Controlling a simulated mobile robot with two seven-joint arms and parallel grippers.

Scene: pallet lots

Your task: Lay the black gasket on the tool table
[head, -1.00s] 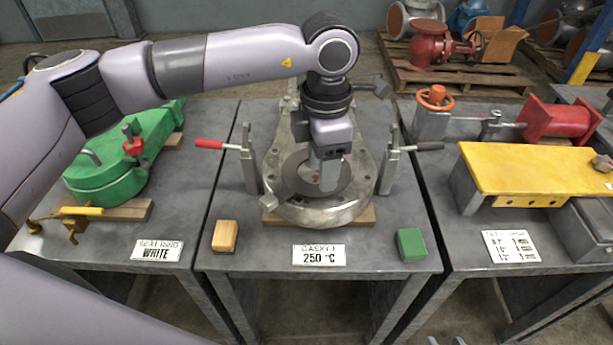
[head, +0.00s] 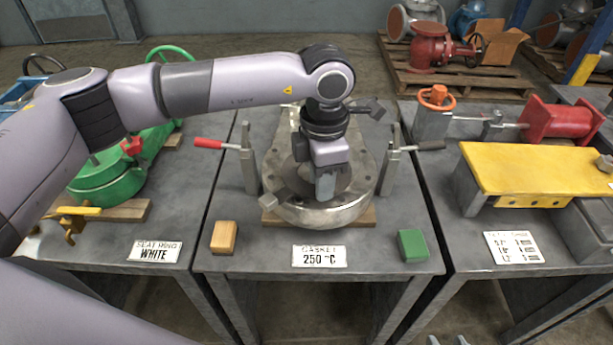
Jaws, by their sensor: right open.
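A dark grey ring or disc (head: 301,182), possibly the black gasket, shows around my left gripper's fingers, over the round metal flange (head: 350,204) on the middle table (head: 383,259). I cannot tell whether it lies on the flange or is held. My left gripper (head: 325,192) points down at the flange centre; its fingers overlap in this view, so their opening is unclear. My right gripper (head: 447,341) shows only as two separated fingertips at the bottom edge, open. No table is labelled as the tool table.
Clamps with a red handle (head: 209,143) and a dark handle (head: 430,146) flank the flange. A wooden block (head: 224,238), a "GASKET 250 °C" card (head: 319,256) and a green block (head: 412,246) stand in front. A yellow plate (head: 540,169) is on the right table, a green casting (head: 100,180) left.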

